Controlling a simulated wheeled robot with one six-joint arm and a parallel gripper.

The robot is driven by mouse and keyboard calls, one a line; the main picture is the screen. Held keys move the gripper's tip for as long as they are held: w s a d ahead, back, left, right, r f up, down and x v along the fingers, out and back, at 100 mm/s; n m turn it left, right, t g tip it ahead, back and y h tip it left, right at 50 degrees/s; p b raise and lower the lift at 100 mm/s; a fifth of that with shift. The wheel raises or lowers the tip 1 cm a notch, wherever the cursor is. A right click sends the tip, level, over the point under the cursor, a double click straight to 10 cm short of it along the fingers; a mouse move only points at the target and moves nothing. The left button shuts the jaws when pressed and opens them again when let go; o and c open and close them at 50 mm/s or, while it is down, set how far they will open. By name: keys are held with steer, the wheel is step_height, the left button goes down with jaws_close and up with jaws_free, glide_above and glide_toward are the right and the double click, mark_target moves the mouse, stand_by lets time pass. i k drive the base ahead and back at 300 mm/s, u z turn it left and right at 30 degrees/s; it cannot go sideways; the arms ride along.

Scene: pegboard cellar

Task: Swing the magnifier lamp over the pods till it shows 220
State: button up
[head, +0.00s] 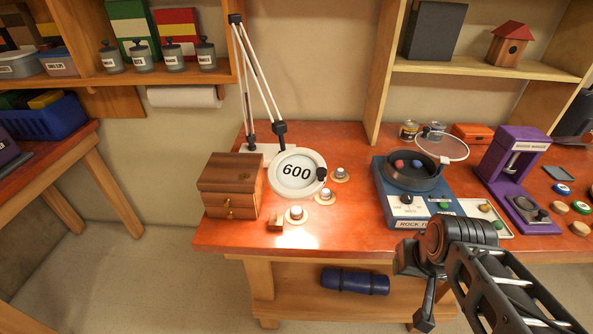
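The magnifier lamp has a white jointed arm on a pale base at the back of the wooden bench. Its round white head (297,175) hangs low over the bench and shows 600. A dark knob (321,174) sits on the head's right edge. Three small pods with silvery tops on cream discs stand close by: one right of the head (340,174), one below the knob (326,195), one in front (296,214). My gripper (424,318) is low in front of the bench, apart from the lamp; its fingers are not clear.
A wooden drawer box (231,187) stands left of the lamp head. A small wooden block (275,221) lies near the front edge. A blue machine with a dark bowl (405,207) and a purple press (512,165) stand to the right. A blue roll (355,281) lies on the lower shelf.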

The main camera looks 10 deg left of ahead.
mark_target(295, 173)
steer(key=z, duration=0.15)
steer(key=i, duration=0.1)
steer(key=u, duration=1.4)
